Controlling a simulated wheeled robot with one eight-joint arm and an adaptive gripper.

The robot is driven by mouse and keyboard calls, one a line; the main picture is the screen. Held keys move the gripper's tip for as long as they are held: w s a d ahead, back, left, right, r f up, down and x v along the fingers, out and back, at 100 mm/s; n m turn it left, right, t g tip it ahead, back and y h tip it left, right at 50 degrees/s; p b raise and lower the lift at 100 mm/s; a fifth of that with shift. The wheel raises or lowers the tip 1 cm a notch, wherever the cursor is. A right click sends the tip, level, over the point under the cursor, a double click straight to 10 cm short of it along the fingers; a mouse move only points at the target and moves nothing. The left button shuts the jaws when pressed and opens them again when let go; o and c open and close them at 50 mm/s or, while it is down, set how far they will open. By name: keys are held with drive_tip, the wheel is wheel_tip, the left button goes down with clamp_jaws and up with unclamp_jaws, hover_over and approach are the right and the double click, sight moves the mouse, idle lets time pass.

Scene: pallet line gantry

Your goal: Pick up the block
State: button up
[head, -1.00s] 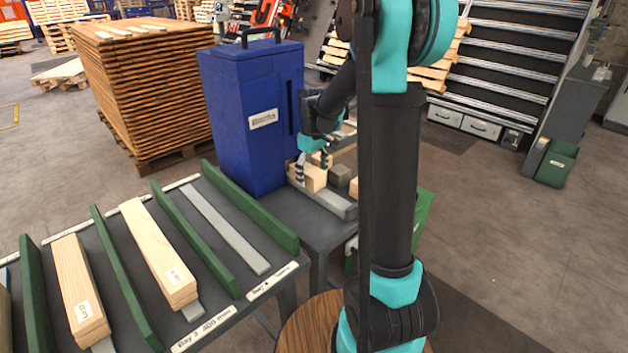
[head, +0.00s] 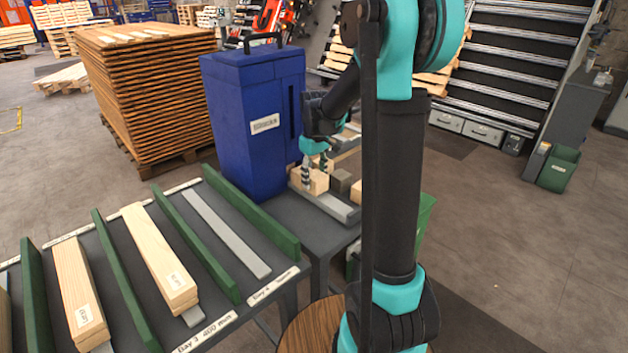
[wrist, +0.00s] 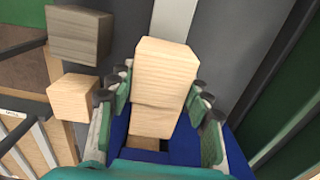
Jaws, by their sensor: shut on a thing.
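My gripper (head: 317,172) is over the small dark table beside the blue bin. It is shut on a light wooden block (head: 314,182). In the wrist view the block (wrist: 166,75) sits between the two jaws of my gripper (wrist: 160,112), its top face toward the camera. Another light wooden piece (wrist: 155,121) shows just beyond it, between the jaws. I cannot tell whether the held block is clear of the surface below. A grey-brown block (wrist: 79,35) and a smaller light block (wrist: 73,97) are to its left in the wrist view.
The tall blue bin (head: 250,130) stands close to my gripper. A grey rail (head: 335,207) lies in front of the blocks. A bench at left holds green dividers (head: 250,212) and long boards (head: 158,255). A pallet stack (head: 155,90) stands behind.

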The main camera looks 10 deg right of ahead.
sight(315, 174)
wheel_tip(315, 174, up, 7)
drive_tip(key=shift+f, duration=0.2)
drive_tip(key=s+d, duration=0.5)
drive_tip(key=s, duration=0.3)
drive_tip(key=s+d, duration=0.6)
drive_tip(key=s, duration=0.2)
drive_tip(key=shift+s+f, duration=0.15)
drive_tip(key=shift+s, duration=0.05)
